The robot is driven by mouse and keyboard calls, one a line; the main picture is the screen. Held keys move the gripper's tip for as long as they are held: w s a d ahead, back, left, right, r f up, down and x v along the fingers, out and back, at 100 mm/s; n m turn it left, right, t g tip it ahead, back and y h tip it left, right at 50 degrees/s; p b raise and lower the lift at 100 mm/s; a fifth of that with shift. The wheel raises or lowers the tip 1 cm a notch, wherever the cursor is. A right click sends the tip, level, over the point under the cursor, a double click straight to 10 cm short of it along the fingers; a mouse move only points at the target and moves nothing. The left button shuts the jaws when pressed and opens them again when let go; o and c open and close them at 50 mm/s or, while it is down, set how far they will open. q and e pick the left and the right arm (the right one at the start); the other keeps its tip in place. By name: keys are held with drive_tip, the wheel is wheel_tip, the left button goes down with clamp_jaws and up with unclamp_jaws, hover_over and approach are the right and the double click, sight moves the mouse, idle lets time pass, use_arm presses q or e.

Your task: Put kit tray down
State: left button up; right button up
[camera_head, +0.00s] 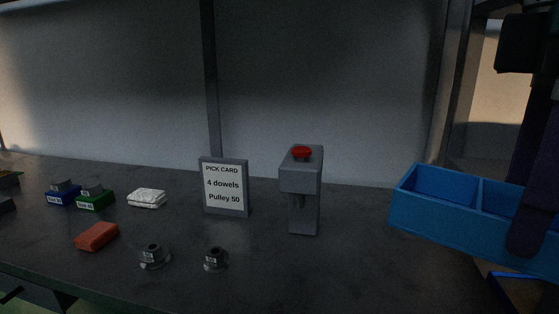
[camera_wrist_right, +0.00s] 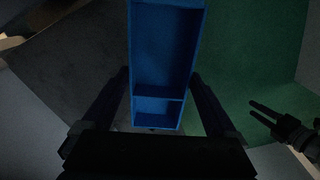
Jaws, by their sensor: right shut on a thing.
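The blue kit tray (camera_head: 437,220) is at the right in the head view, level or nearly so, with its right end cut off. It also shows in the wrist view (camera_wrist_right: 165,50), with a divider and two compartments that look empty. My right gripper (camera_wrist_right: 159,78) has one dark finger along each long side of the tray and is shut on it. One finger hangs over the tray's front wall in the head view. My left gripper (camera_wrist_right: 262,112) shows at the right of the wrist view, its two fingers apart and nothing between them.
The dark bench (camera_head: 350,265) has a press with a red button (camera_head: 301,185), a pick card (camera_head: 225,187), two pulleys (camera_head: 153,256), a red block (camera_head: 97,236), a white cloth-like pack (camera_head: 147,198) and small blue and green bins (camera_head: 95,200). Bare bench lies right of the pulleys.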

drive_tip(key=s+r+m+p, duration=0.2)
drive_tip(key=r+m+p, duration=0.1)
drive_tip(key=r+p, duration=1.1)
drive_tip(key=s+a+r+m+p, duration=0.1)
drive_tip(key=s+r+m+p, duration=0.2)
drive_tip(key=r+p, duration=1.1)
drive_tip(key=s+r+m+p, duration=0.2)
drive_tip(key=r+m+p, duration=0.2)
drive_tip(key=r+p, duration=1)
drive_tip(key=shift+s+a+r, duration=0.2)
drive_tip(key=shift+a, duration=0.2)
drive_tip(key=shift+f, duration=0.1)
drive_tip(key=shift+w+a, duration=0.1)
